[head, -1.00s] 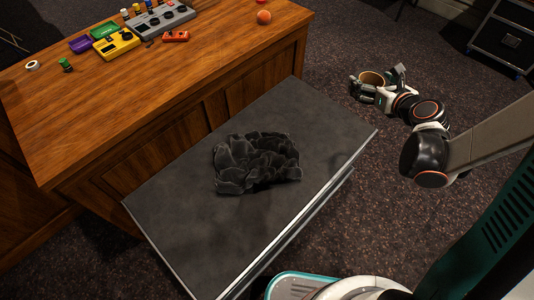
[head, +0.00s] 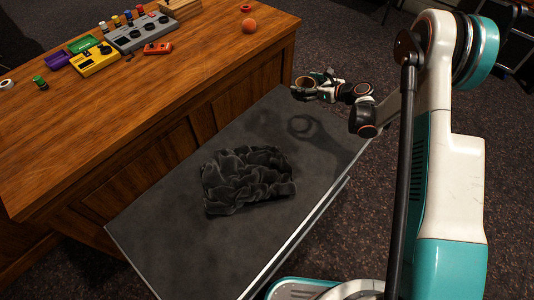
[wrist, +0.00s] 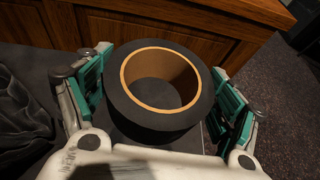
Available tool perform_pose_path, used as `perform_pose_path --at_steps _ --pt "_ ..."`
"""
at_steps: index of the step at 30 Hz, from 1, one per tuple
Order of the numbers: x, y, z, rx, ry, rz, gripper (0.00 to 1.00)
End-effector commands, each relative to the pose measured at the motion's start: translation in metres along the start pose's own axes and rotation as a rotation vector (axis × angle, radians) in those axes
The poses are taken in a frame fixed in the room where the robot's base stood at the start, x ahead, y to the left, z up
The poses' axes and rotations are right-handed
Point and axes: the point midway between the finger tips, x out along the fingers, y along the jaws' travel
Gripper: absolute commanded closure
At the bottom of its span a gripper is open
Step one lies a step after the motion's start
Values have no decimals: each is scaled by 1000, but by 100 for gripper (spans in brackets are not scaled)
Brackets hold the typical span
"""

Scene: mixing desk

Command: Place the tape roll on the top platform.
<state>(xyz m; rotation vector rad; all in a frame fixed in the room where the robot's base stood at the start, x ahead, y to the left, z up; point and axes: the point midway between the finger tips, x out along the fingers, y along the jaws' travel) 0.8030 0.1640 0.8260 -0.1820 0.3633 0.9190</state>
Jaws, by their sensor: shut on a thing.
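The tape roll (wrist: 160,120) is black outside with a tan core. My gripper (wrist: 160,88) is shut on it, with teal-padded fingers on its left and right sides. The roll's opening faces the wrist camera. In the head view, my gripper (head: 312,86) holds the roll (head: 304,82) in the air near the far end of the grey platform top (head: 165,235). A shadow of the arm and a ring falls on that surface, so the roll is apart from it.
A crumpled dark cloth (head: 245,180) lies mid-platform; bare surface surrounds it. A wooden desk (head: 130,115) stands alongside, higher. It holds a grey mixer (head: 140,33), a yellow device (head: 95,60), a red box (head: 158,48), an orange ball (head: 249,26) and a white roll (head: 6,84).

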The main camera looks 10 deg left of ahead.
Motion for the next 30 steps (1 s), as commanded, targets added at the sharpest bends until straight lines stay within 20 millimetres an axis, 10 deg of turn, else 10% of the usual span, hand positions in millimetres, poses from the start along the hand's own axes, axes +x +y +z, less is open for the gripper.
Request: perform_pose_path --at_steps 15,30 --pt "47 -1 -115 1 0 -2 49" --pt "66 0 -162 1 0 -2 49"
